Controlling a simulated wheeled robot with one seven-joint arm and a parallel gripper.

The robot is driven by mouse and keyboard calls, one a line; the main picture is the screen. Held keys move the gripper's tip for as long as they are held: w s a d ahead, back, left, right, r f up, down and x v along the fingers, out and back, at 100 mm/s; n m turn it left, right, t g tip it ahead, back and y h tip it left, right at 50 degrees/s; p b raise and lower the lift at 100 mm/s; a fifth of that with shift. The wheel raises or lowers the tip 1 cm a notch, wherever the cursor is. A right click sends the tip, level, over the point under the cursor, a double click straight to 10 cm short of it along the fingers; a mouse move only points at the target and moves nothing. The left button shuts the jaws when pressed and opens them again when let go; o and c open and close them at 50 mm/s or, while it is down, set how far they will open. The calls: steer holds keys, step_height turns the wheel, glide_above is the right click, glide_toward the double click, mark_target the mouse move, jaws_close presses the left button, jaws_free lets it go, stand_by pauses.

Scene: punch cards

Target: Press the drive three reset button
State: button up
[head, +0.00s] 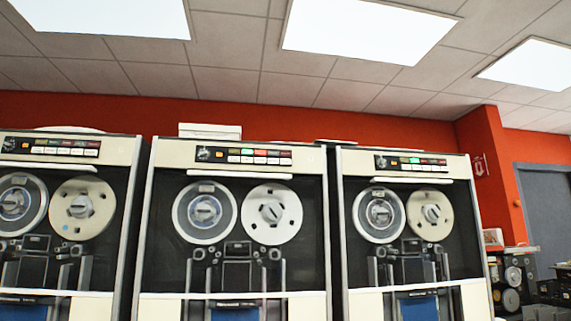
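Three tape drives stand side by side in the head view: a left one (108,240), a middle one (312,240) and a right one (461,225). Each has two reels and a dark button panel near its top. The left panel (50,147), middle panel (244,156) and right panel (411,163) each hold a row of small coloured buttons above a row of white ones. The labels are too small to read, so I cannot tell which button is reset or which drive is numbered three. My gripper is not in view.
A white box (210,131) sits on top of the middle drive. At the right are a grey door (545,215) and a stack of dark equipment with reels (513,285). An orange-red wall is behind. The floor is not visible.

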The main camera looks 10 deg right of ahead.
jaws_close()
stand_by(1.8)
